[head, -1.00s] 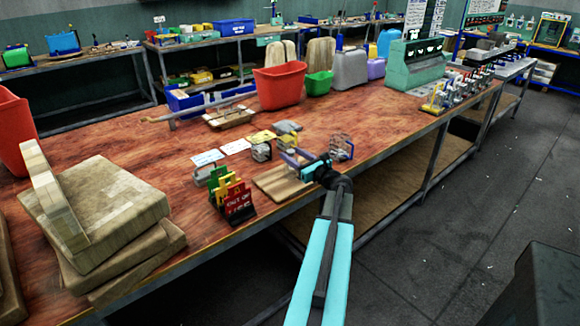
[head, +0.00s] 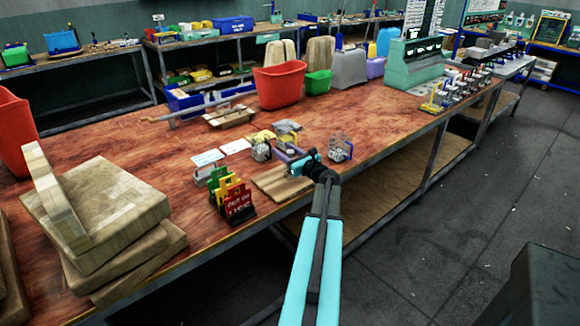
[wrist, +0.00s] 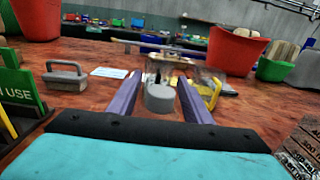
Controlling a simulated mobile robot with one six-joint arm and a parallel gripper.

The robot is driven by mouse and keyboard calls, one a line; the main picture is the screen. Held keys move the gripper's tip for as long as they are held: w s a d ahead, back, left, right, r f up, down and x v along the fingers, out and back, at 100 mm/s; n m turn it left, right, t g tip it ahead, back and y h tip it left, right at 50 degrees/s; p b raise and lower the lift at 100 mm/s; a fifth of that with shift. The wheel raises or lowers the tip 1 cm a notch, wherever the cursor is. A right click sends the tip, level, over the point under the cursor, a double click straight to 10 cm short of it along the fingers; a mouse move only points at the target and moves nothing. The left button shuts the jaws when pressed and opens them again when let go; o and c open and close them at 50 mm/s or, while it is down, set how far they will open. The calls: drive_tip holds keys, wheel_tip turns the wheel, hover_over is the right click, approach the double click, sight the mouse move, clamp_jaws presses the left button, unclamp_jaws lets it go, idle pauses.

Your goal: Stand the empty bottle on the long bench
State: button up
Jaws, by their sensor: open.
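My gripper (head: 285,152) is open, with its two purple fingers reaching over the long bench (head: 385,128) near its front edge. In the wrist view, a grey round-ended item (wrist: 160,98) with a clear-looking part behind it shows between the fingers (wrist: 158,82), with gaps on both sides. In the head view this seems to be the small grey, glassy item (head: 261,153) just beyond the fingertips. I cannot tell for certain that it is the empty bottle, nor whether it lies or stands. Another clear, ribbed item (head: 340,148) stands right of my gripper.
A wooden board (head: 272,184) lies below my gripper. Red, yellow and green signs (head: 235,200) stand left of it. Yellow and grey pieces (head: 285,128) and white cards (head: 207,158) lie close by. A red bin (head: 279,86) stands behind.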

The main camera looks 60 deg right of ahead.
idle(0.4)
clamp_jaws()
drive_tip(key=shift+r, duration=0.15)
drive_tip(key=s+a+r+b, duration=0.1)
drive_tip(key=s+a+r, duration=0.1)
drive_tip(key=s, duration=0.5)
drive_tip(key=s+a+r+b, duration=0.2)
drive_tip(key=s+a, duration=0.1)
drive_tip(key=s, duration=0.5)
drive_tip(key=shift+s+r, duration=0.15)
drive_tip(key=shift+r, duration=0.2)
idle(0.4)
